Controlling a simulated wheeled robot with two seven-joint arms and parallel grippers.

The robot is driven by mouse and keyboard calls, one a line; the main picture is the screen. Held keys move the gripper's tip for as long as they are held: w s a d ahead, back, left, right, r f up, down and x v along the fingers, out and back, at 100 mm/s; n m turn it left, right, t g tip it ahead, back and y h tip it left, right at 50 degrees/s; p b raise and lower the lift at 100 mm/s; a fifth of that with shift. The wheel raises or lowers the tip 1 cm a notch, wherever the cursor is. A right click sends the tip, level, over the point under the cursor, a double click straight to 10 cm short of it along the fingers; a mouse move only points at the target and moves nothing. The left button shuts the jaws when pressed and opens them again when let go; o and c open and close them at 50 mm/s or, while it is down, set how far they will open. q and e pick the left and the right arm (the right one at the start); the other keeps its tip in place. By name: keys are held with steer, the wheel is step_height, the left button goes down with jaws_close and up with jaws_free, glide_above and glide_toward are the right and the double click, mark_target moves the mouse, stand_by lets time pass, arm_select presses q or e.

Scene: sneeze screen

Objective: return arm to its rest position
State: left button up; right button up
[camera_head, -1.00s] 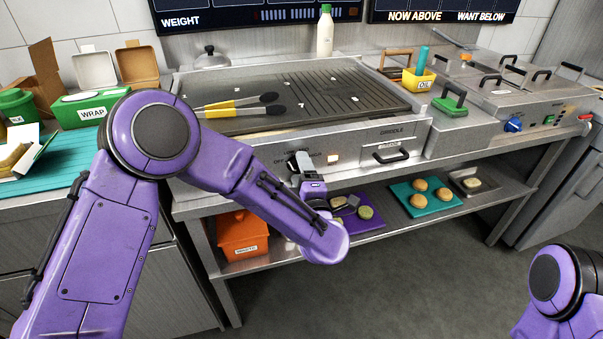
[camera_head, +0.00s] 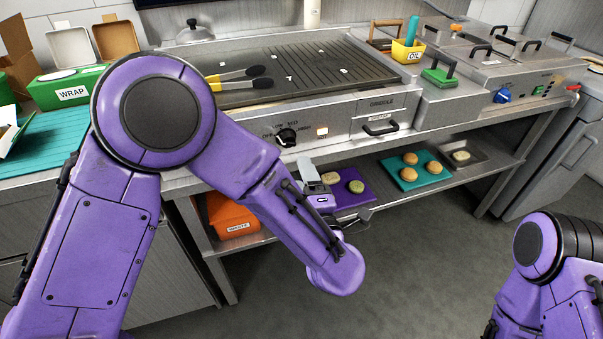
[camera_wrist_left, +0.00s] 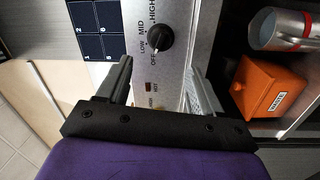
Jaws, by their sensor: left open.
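My left arm (camera_head: 155,130) is purple and reaches across the left half of the head view. My left gripper (camera_head: 308,172) is in front of the griddle (camera_head: 370,120), below its control panel, and partly hidden by my forearm. In the left wrist view my left gripper (camera_wrist_left: 160,72) is open, with nothing between its fingers. The black griddle knob (camera_head: 287,137) is apart from the gripper. The knob also shows beyond the fingertips in the left wrist view (camera_wrist_left: 160,37). My right arm (camera_head: 545,260) shows at the lower right; its gripper is out of view.
Tongs (camera_head: 240,84) lie on the griddle. A green wrap box (camera_head: 72,92) stands at left. The floor in front is clear.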

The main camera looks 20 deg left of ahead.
arm_select(q)
steer(key=s+a+f+m+g+h+p, duration=0.1)
steer(key=s+a+f+m+g+h, duration=0.1)
steer(key=f+m+h, duration=0.3)
steer(key=s+a+f+m+g+p, duration=0.1)
steer(key=f+m, duration=0.3)
steer(key=f, duration=0.3)
steer(key=s+a+f+m+g+h+p, duration=0.1)
steer(key=s+a+f+m+g+h, duration=0.1)
steer(key=f+m+h, duration=0.3)
steer(key=s+a+f+g+y+p, duration=0.1)
steer(key=s+a+f+g, duration=0.1)
steer(key=s, duration=0.5)
steer(key=s+a+f+m+g+y+p, duration=0.1)
steer(key=s+a+f+g, duration=0.2)
steer(key=s+a+f, duration=0.2)
steer(key=s+a+f+g+y+p, duration=0.1)
steer(key=s+a+f+g, duration=0.2)
steer(key=s+a, duration=0.3)
steer(key=s+f, duration=0.1)
steer(key=s, duration=0.4)
steer(key=shift+a+y, duration=0.2)
steer(key=shift+y, duration=0.2)
steer(key=shift+w, duration=0.1)
